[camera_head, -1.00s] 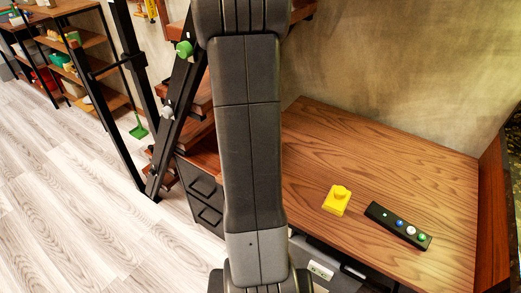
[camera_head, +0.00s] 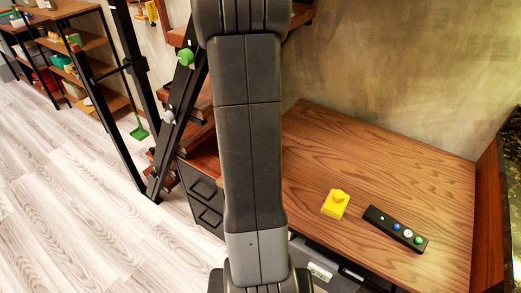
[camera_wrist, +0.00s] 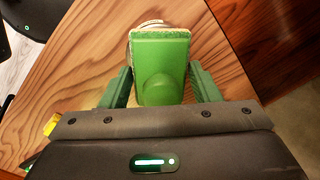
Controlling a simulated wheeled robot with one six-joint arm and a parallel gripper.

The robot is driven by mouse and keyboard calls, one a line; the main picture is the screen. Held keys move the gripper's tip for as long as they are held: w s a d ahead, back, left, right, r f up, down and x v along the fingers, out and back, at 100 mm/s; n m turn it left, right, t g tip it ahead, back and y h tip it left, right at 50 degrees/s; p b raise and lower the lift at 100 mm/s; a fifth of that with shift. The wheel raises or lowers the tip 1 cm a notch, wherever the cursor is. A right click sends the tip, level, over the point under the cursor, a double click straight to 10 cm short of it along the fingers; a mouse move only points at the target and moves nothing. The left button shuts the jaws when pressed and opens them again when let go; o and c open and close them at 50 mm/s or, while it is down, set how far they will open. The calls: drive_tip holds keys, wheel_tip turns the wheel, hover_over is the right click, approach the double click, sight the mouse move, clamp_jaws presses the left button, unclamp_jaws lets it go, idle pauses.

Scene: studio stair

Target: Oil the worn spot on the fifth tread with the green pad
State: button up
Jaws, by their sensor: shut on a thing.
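In the wrist view my gripper (camera_wrist: 160,78) is shut on the green pad (camera_wrist: 160,60), a green block with a pale strip along its far edge. A round pale rim shows just beyond the pad, mostly hidden by it. Wood grain lies beneath. In the head view the stair (camera_head: 183,110), with black sloping sides and brown wooden treads, stands left of my arm. My arm covers part of it. I cannot tell which tread is the fifth, and no worn spot is visible. My gripper is out of the head view.
A wooden worktop (camera_head: 400,160) carries a yellow block (camera_head: 335,204) and a dark bar with coloured buttons (camera_head: 396,229). Drawers (camera_head: 205,200) stand below the stair. Shelves (camera_head: 75,50) stand at the far left. The pale floor (camera_head: 60,210) between is clear.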

drive_tip(key=shift+r+p, duration=1.65)
drive_tip(key=shift+r, duration=0.75)
drive_tip(key=shift+s+f, duration=0.1)
